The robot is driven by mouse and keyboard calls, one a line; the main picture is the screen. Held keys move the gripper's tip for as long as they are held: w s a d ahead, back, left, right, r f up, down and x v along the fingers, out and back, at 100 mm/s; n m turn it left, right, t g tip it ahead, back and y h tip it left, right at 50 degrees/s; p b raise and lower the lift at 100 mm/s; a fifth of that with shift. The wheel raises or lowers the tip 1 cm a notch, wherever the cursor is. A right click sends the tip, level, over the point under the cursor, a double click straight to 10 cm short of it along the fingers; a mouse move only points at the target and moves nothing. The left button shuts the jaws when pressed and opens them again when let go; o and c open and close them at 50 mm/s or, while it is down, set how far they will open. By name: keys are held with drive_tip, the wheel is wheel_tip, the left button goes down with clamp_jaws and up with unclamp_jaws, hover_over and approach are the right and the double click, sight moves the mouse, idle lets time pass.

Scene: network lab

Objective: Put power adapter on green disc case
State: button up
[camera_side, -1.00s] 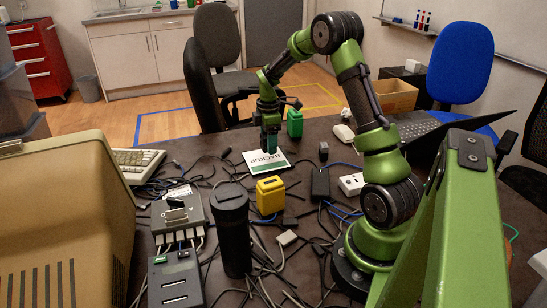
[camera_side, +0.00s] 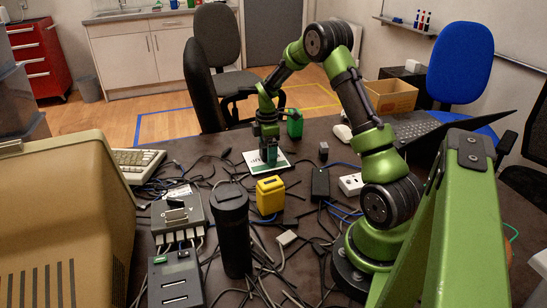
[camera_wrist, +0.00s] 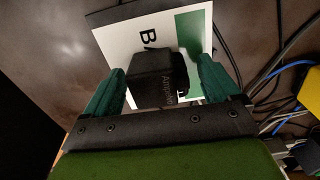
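The green disc case (camera_side: 281,163) lies flat on the table in the side view, with a white label. In the wrist view the case (camera_wrist: 117,42) shows its white label, part of its lettering and a green band. The black power adapter (camera_wrist: 160,78) is over the case and covers part of the lettering. My gripper (camera_wrist: 160,72) has its green fingers on either side of the adapter, with narrow gaps beside it, so it looks open. In the side view my gripper (camera_side: 268,158) is low over the case and hides the adapter.
A green block (camera_side: 295,124) stands behind the case, and a yellow block (camera_side: 270,195) stands in front. A black cylinder (camera_side: 232,232), a black box with a cable (camera_side: 320,184) and a white socket strip (camera_side: 351,184) are around. Loose cables cover much of the table.

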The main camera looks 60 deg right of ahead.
wheel_tip(320, 180, up, 12)
drive_tip(key=a+r+m+t, duration=0.2)
drive_tip(key=a+r, duration=0.4)
drive_tip(key=a, duration=0.2)
drive_tip(key=s+a+r+m+t+y, duration=0.1)
drive_tip(key=s+a+m, duration=0.4)
drive_tip(key=a, duration=0.5)
drive_tip(key=s+a+r+m+t+y, duration=0.1)
drive_tip(key=s+a+r+m+t, duration=0.2)
drive_tip(key=s+a+m, duration=0.3)
drive_tip(key=s+a+t, duration=0.1)
drive_tip(key=s+a, duration=0.3)
drive_tip(key=a, duration=0.1)
drive_tip(key=shift+s+a+r, duration=0.2)
drive_tip(key=shift+a+r, duration=0.05)
